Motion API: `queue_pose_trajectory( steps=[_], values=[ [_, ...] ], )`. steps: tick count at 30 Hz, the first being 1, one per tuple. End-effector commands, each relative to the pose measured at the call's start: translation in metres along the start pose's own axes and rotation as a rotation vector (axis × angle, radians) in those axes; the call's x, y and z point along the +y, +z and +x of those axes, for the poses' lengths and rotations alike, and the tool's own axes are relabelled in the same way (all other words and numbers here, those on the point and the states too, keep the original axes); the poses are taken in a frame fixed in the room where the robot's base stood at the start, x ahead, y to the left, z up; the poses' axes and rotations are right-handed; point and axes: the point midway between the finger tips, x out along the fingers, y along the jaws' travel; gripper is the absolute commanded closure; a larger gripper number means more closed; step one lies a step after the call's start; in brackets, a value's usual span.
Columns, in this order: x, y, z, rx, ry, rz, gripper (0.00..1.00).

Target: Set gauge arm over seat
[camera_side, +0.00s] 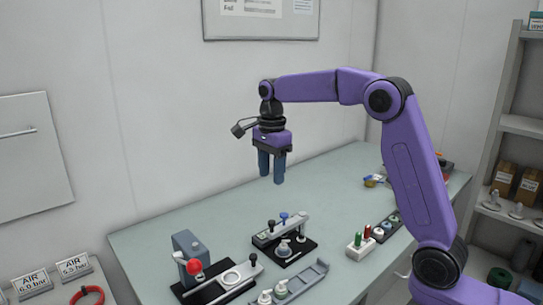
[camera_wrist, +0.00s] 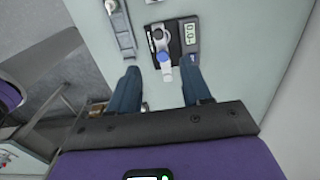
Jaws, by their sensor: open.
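The gauge fixture has a black base (camera_side: 300,252) near the middle of the table. Its pale gauge arm (camera_side: 294,226) lies along the back side of the base and carries a blue knob (camera_side: 284,216). A round pale seat area (camera_side: 284,249) with a part on it stands in front of the arm, and the arm appears beside it. In the wrist view the blue knob (camera_wrist: 163,57) shows between my fingertips, at a distance below. My gripper (camera_side: 271,182) is open and empty, pointing down, well above the table and behind the fixture in the side view.
Left of the fixture stands a grey press unit with a red knob (camera_side: 194,267). A grey tray (camera_side: 318,268) with white pieces lies in front. A white block (camera_side: 355,249) with green and red pegs stands to the right. The table's back left is clear.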

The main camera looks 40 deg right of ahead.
Motion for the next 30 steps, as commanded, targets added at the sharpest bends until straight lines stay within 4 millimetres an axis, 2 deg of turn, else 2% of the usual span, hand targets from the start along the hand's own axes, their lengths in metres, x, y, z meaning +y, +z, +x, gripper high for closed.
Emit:
queue_pose_trajectory(
  steps=[3,9,26,30],
  values=[
    [-0.001,0.000,-0.020,0.000,-0.003,0.000,0.52],
    [0.000,0.000,-0.036,0.000,-0.002,-0.001,0.52],
    [0.000,0.000,-0.040,0.000,0.000,-0.002,0.52],
    [0.005,0.007,-0.039,0.000,-0.002,-0.062,0.52]
  ],
)
